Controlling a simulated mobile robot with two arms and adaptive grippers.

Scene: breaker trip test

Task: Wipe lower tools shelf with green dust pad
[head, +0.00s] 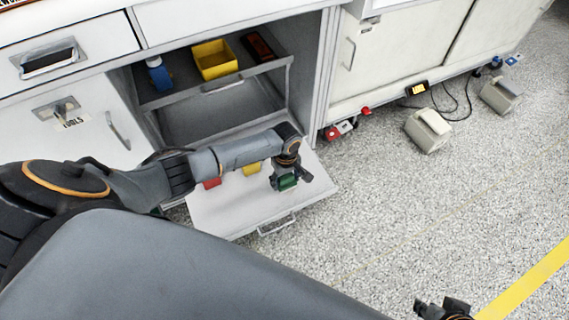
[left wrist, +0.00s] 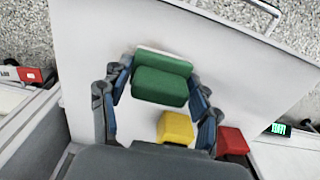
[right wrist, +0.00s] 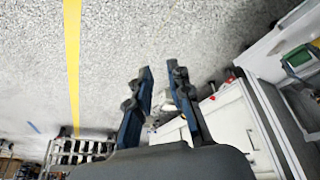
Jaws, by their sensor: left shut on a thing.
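The green dust pad (head: 287,183) is held in my left gripper (head: 289,178), above the white drop-down panel (head: 235,212). In the left wrist view, the green pad (left wrist: 161,82) lies between the fingers of my left gripper (left wrist: 160,80), with a pale strip along its far edge. A yellow block (head: 251,169) and a red block (head: 211,183) are beside the gripper, over the panel. The lower tools shelf (head: 220,118) is the grey interior of the open cabinet, partly hidden by my arm. My right gripper (right wrist: 160,72) is open and empty over the floor.
Inside the cabinet, a raised tray (head: 190,92) carries a yellow bin (head: 214,59), a blue item (head: 158,74) and a dark orange-edged case (head: 259,46). Boxy grey devices (head: 428,130), cables and a red item (head: 340,128) stand on the floor at right. Open floor lies beyond.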

